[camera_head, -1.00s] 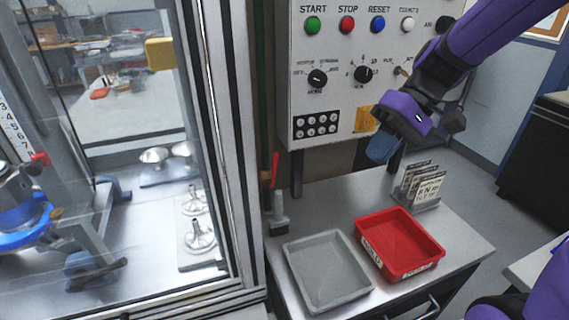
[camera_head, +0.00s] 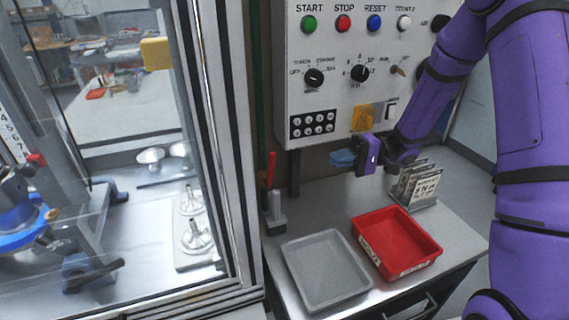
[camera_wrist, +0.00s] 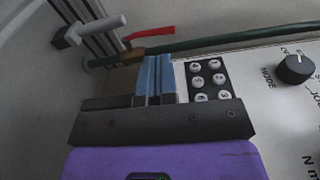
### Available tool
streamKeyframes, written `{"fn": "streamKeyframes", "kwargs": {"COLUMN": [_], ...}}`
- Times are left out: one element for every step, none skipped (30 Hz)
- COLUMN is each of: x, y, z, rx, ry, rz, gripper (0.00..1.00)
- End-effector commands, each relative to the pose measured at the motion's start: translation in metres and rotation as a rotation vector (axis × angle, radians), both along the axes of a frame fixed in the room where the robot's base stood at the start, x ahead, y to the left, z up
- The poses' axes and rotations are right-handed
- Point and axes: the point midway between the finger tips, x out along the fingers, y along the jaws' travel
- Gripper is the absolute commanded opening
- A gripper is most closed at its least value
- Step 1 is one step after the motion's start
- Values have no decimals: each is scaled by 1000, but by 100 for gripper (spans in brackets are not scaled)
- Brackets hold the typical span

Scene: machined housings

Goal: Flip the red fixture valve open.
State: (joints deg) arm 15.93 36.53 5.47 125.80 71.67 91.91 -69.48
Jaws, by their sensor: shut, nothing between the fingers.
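The red valve lever (camera_head: 271,170) stands upright beside the left edge of the control panel. In the wrist view the lever (camera_wrist: 150,33) sits on a brass body (camera_wrist: 133,54) on a green pipe (camera_wrist: 210,43) and lies roughly along the pipe. My gripper (camera_head: 343,158) is in front of the panel's lower part, to the right of the lever and apart from it. Its blue fingers (camera_wrist: 155,76) are together and empty, below the brass body in the wrist view.
The control panel (camera_head: 340,75) has knobs and buttons. A grey tray (camera_head: 290,275), a red bin (camera_head: 362,238) and a card rack (camera_head: 428,203) stand on the table. A grey upright fitting (camera_head: 276,208) is below the lever. A glazed enclosure (camera_head: 222,130) is at left.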

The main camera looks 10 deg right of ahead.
Motion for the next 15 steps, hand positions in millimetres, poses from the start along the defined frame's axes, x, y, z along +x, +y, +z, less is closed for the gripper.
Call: {"fn": "streamKeyframes", "kwargs": {"x": [5, 8, 12, 14, 16, 18, 20, 20, 21, 22, 22, 23, 23, 23, 22], "y": [-3, -4, -5, -6, -6, -7, -8, -8, -8, -8, -7, -5, -3, -1, 4], "z": [-9, -13, -17, -20, -23, -26, -27, -29, -30, -31, -31, -31, -31, -30, -30], "rx": [33, 47, 67, 80, 91, 103, 110, 115, 121, 124, 126, 128, 128, 128, 127], "ry": [3, 1, -2, -5, -7, -9, -12, -12, -14, -14, -15, -16, -16, -17, -17], "rz": [-25, -39, -56, -68, -77, -90, -96, -102, -107, -109, -111, -114, -114, -113, -111], "gripper": [0, 0, 0, 0, 0, 0, 0, 0, 0, 0, 0, 0, 0, 0, 0]}}
